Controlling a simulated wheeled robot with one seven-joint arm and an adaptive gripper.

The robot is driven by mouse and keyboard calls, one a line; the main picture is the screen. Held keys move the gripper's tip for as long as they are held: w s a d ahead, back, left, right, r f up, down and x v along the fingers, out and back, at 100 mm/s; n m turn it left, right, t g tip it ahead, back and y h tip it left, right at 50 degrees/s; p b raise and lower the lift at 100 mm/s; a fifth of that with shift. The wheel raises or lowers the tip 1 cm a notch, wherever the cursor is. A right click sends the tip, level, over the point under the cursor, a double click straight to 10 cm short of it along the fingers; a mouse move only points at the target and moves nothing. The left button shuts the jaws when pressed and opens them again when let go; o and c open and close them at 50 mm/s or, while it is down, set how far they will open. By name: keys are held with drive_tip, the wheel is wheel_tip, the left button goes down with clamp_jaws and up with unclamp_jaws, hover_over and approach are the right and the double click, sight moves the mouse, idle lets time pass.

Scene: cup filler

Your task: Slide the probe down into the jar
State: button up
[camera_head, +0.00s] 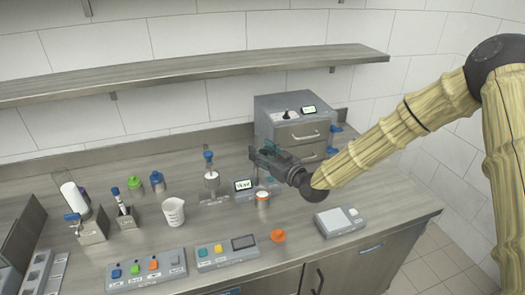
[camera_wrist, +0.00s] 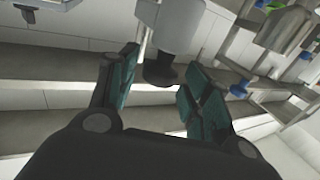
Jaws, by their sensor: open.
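My gripper (camera_head: 256,153) is open and hangs above the counter, its fingers pointing left. A small jar (camera_head: 262,201) with pale contents and an orange band stands below it. In the wrist view, a dark knob (camera_wrist: 160,71) under a grey body (camera_wrist: 171,26) shows between my open teal-padded fingers. The knob looks unclamped; whether it belongs to the probe I cannot tell. In the head view my gripper covers most of the space above the jar, so no probe shows clearly there. An orange lid (camera_head: 278,236) lies in front of the jar.
A small display (camera_head: 243,185) stands left of the jar. A blue-topped stand (camera_head: 208,157) is farther left. A grey drawer cabinet (camera_head: 293,128) is behind my gripper. A scale (camera_head: 340,221) is at the right, button panels (camera_head: 227,252) at the front, and a wall shelf (camera_head: 190,72) above.

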drive_tip(key=shift+w+f, duration=0.35)
drive_tip(key=shift+w, duration=0.05)
drive_tip(key=shift+s+r, duration=0.15)
clamp_jaws()
wheel_tip(320, 180, down, 7)
drive_tip(key=b, duration=0.6)
drive_tip(key=shift+b, duration=0.4)
unclamp_jaws()
drive_tip(key=v, duration=1.2)
